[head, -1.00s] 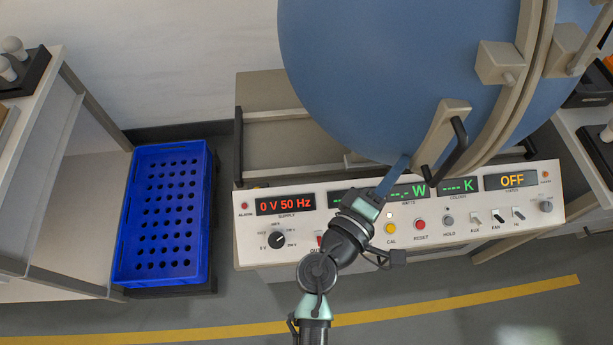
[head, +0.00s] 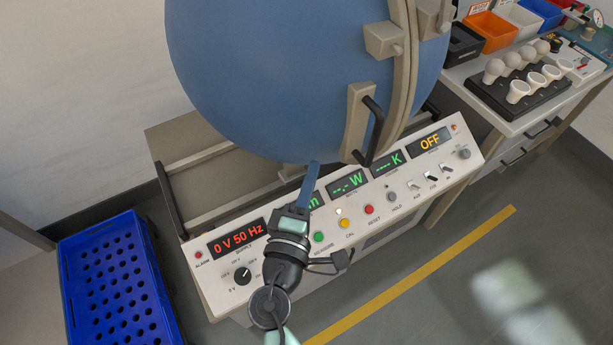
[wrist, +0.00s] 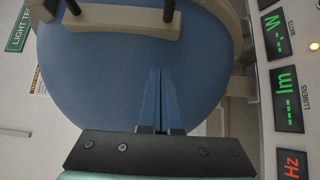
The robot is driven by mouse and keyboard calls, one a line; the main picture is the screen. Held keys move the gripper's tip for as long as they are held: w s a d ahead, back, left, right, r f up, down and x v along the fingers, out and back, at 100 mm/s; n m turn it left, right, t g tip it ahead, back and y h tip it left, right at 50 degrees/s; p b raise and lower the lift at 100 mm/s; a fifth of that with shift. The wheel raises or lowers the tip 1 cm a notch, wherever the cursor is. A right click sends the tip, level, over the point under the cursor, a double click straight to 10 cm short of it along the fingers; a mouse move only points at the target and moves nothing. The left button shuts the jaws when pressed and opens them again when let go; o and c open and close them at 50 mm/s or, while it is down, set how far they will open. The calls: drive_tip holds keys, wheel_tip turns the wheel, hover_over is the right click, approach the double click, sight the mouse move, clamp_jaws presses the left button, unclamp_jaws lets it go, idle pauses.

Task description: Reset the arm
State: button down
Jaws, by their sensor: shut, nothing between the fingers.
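My gripper (head: 313,166) is raised in front of the control panel (head: 213,286), its blue fingers pointing up toward the large blue sphere (head: 270,80). In the wrist view the two blue fingers (wrist: 161,75) lie side by side, shut, with nothing between them. The sphere (wrist: 110,80) fills the background behind them. My arm hides part of the panel, including some of its lumens display. The supply display reads 0 V 50 Hz and the timer display reads OFF.
A blue perforated crate (head: 66,300) stands on the floor at left. At right, a bench holds a black tray (head: 540,100) of white bulbs and several bins, including an orange bin (head: 490,32). A yellow line (head: 420,270) crosses the clear floor in front.

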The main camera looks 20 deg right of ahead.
drive_tip(key=b+v, duration=0.2)
drive_tip(key=v, duration=0.6)
drive_tip(key=w+a+r+m+t+y+p, duration=0.1)
drive_tip(key=w+r+m, duration=0.2)
drive_tip(key=r, duration=0.6)
drive_tip(key=w+r+m+t+y+p, duration=0.1)
drive_tip(key=w+r+m+t, duration=0.2)
drive_tip(key=r, duration=0.6)
drive_tip(key=w+a+r+m+y+p, duration=0.1)
drive_tip(key=w+r+m, duration=0.25)
drive_tip(key=r, duration=0.55)
drive_tip(key=s+a+r+m+t+y, duration=0.1)
drive_tip(key=s+r+t+y, duration=0.2)
drive_tip(key=r, duration=1)
drive_tip(key=s+a+r+m+t+y, duration=0.1)
drive_tip(key=s+a+r+t+y, duration=0.1)
drive_tip(key=s+r, duration=0.5)
wheel_tip(320, 180, up, 6)
drive_tip(key=t+y, duration=0.1)
drive_tip(key=t, duration=0.1)
drive_tip(key=shift+a+t+p, duration=0.3)
drive_tip(key=shift+t+p, duration=0.05)
drive_tip(key=shift+t, duration=0.05)
drive_tip(key=shift+m, duration=0.25)
